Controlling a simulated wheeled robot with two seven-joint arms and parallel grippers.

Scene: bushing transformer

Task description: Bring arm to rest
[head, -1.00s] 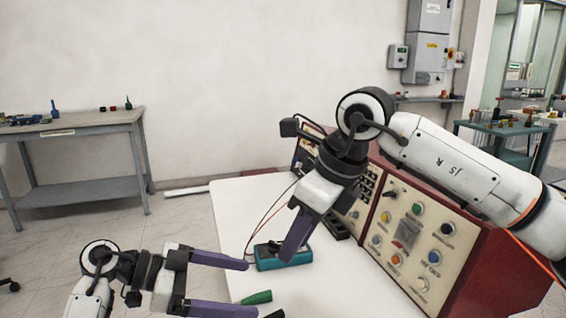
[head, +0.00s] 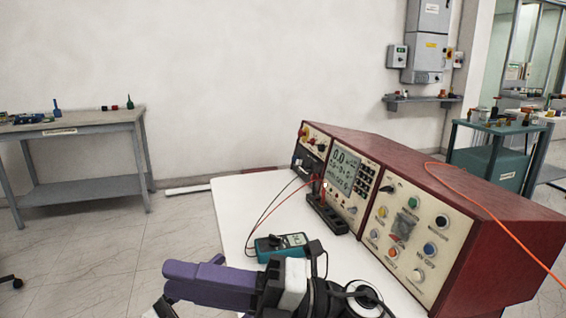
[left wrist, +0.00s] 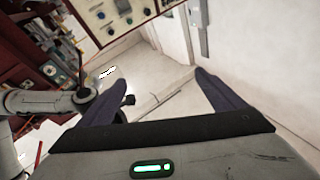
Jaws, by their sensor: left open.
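My right gripper (head: 178,284), with purple fingers, is low in the head view and points left, over the near side of the white table. Its fingers overlap from this angle, so their gap cannot be judged and nothing is seen in them. My left gripper (left wrist: 158,84) shows in the left wrist view with its two purple fingers wide apart and nothing between them. It is not clearly visible in the head view. A teal multimeter (head: 280,246) lies on the white table (head: 233,208), just beyond my right wrist, which hides part of the table.
A dark red console (head: 480,222) with knobs and a display stands along the table's right side. An orange cable (head: 490,212) crosses it. Thin leads (head: 264,215) run near the multimeter. A grey workbench (head: 75,130) stands at the left, with open floor between.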

